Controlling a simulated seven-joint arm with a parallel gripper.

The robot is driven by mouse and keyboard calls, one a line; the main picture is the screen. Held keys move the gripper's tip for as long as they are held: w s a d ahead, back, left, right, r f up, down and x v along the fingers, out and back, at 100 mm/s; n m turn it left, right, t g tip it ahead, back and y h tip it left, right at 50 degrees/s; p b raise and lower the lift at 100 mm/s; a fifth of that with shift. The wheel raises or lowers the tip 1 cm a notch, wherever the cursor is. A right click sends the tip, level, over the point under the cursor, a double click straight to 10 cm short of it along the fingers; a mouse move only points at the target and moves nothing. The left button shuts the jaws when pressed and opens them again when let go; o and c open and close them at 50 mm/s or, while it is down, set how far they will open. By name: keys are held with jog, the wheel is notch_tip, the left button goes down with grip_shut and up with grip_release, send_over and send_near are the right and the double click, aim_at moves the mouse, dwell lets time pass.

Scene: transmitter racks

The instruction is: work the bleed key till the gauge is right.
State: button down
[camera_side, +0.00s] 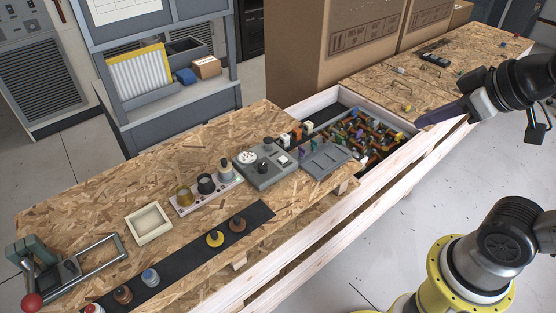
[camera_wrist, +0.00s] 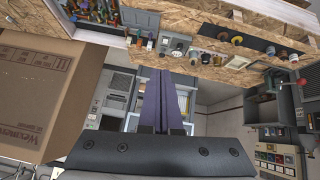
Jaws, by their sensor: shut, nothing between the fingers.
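A grey box (camera_side: 265,165) stands on the chipboard bench in the side view, and it also shows in the wrist view (camera_wrist: 180,46). A round white dial (camera_side: 247,157), which looks like the gauge, is on its top. A white key-like piece (camera_side: 283,160) and a dark knob (camera_side: 267,141) are also on the box. I cannot tell which is the bleed key, nor read the dial. My gripper (camera_side: 420,121) is shut and empty, well to the right of the box. Its purple fingers (camera_wrist: 160,72) show together in the wrist view.
A wooden bin (camera_side: 405,128) with many small coloured parts lies between my gripper and the box. A grey flap (camera_side: 325,160) sits beside the box. Left are a white tray (camera_side: 149,223), a row of knobs (camera_side: 206,184) and a red-knobbed lever (camera_side: 33,301). Cardboard boxes (camera_side: 330,40) stand behind.

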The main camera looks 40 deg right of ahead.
jog(key=w+d+r+n+t, duration=0.1)
jog(key=w+r+n+t, duration=0.1)
jog(key=w+r, duration=0.35)
jog(key=n+g+y, duration=0.1)
jog(key=n+y, duration=0.2)
jog(key=n, duration=0.5)
send_over(286, 159)
notch_tip(286, 159, down, 28)
jog(key=shift+s, duration=0.1)
jog(key=shift+h, duration=0.3)
jog(key=shift+f, duration=4.4)
jog(key=shift+f, duration=0.15)
